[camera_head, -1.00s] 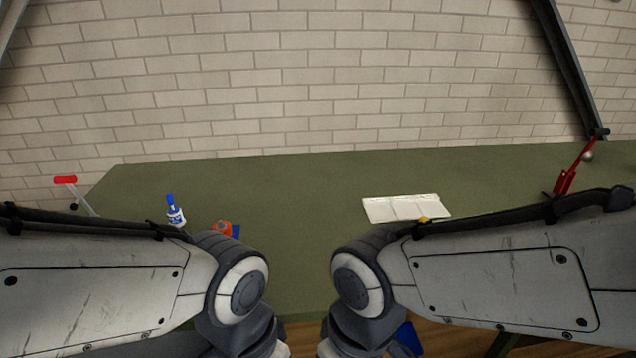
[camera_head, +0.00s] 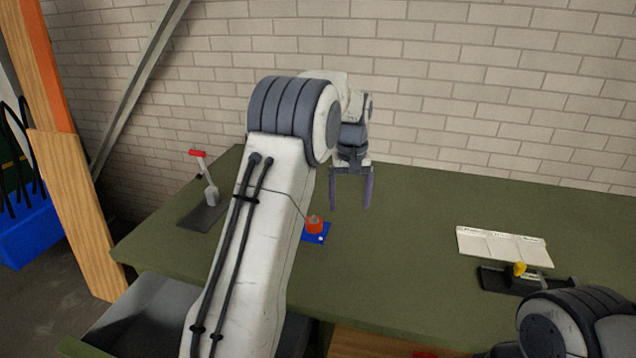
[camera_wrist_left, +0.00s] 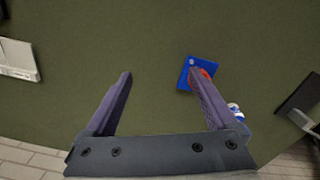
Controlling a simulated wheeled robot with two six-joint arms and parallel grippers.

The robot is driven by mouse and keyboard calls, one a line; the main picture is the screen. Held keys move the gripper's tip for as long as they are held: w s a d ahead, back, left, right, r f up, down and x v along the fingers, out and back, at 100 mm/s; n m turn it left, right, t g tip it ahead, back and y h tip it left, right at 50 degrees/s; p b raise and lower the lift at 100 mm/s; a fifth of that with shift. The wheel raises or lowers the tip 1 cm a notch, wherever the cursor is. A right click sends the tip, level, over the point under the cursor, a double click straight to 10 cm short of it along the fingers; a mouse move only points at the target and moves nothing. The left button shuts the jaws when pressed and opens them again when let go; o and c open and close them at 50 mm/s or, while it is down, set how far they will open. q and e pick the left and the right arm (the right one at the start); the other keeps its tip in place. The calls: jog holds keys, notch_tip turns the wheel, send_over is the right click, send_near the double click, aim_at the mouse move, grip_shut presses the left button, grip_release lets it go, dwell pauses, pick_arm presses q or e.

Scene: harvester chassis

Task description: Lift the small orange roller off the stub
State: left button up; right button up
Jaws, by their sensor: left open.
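The small orange roller (camera_head: 314,224) stands on a blue base plate (camera_head: 318,238) on the green table, just right of my left forearm in the head view. The stub is not visible. In the left wrist view the blue plate (camera_wrist_left: 186,74) lies beyond the right finger, and the roller (camera_wrist_left: 205,73) is partly hidden by that finger. My left gripper (camera_head: 351,206) is open and empty, above the table and to the right of the roller in the head view. It also shows in the left wrist view (camera_wrist_left: 166,84). My right gripper is out of view.
A lever with a red handle (camera_head: 197,154) stands on a dark plate at the left. A white tray (camera_head: 505,246) and a dark fixture with a yellow part (camera_head: 519,268) are at the right. Table space between plate and tray is clear.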

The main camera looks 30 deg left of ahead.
aim_at(314, 220)
pick_arm(q)
jog(key=a+n, duration=0.1)
jog(key=a, duration=0.2)
jog(key=w+a+f+n, duration=0.1)
jog(key=a, duration=0.3)
jog(key=a+f+n, duration=0.1)
jog(key=a, duration=0.3)
jog(key=shift+w+a+f+p, duration=0.1)
jog(key=shift+w+a+p, duration=0.05)
jog(key=shift+w+p, duration=0.2)
notch_tip(314, 220, down, 10)
jog(key=shift+f+p, duration=0.15)
jog(key=shift+p, duration=0.5)
jog(key=shift+c, duration=0.3)
grip_shut()
jog(key=shift+r+p, duration=2.65)
jog(key=shift+r, duration=0.7)
